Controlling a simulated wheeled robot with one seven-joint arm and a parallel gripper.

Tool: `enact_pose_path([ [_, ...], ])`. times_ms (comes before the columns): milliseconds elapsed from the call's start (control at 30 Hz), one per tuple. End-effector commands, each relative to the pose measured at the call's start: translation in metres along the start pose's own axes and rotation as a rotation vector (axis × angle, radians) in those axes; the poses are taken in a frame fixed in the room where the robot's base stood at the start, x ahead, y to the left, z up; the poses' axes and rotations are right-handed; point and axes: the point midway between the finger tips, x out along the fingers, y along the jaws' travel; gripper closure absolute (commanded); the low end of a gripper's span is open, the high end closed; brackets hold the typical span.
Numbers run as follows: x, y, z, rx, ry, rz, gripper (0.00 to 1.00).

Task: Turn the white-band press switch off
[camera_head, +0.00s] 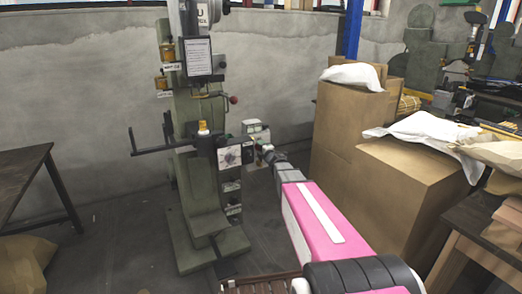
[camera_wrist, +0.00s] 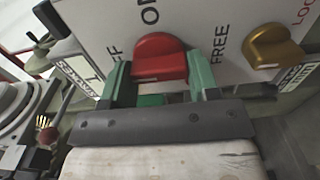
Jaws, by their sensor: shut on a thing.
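The press (camera_head: 205,190) is a tall green machine standing left of centre in the head view. On its right side is a pale switch panel (camera_head: 230,156). In the wrist view, that panel carries a red switch knob (camera_wrist: 160,50) beside the letters "ON" and a partly hidden "FF". My gripper (camera_wrist: 158,72) has its two green fingers on either side of the red knob, shut on it. The knob's exact pointing direction is hard to tell. In the head view my gripper (camera_head: 266,152) is at the panel, its fingertips small. I cannot make out a white band for certain.
A gold knob (camera_wrist: 272,47) sits right of the red one, near "FREE" and "LOC". A black handle bar (camera_head: 155,146) and a red-balled lever (camera_head: 233,100) stick out from the press. Cardboard boxes (camera_head: 385,185) stand close right of my arm. A dark table (camera_head: 22,170) is at left.

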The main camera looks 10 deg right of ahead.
Motion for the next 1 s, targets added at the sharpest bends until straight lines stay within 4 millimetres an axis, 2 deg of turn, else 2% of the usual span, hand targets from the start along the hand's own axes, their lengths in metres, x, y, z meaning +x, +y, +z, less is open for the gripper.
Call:
enact_pose_path([
  [467,-0.0007,-0.0009,-0.0002,-0.017,0.000,-0.002,0.68],
  [500,-0.0007,-0.0009,-0.0002,-0.017,0.000,-0.002,0.38],
  [567,-0.0007,-0.0009,-0.0002,-0.017,0.000,-0.002,0.19],
  [867,-0.0009,-0.0003,-0.0001,-0.014,0.000,-0.001,0.19],
  [1000,-0.0071,-0.0002,-0.0003,-0.014,0.000,-0.001,0.19],
])
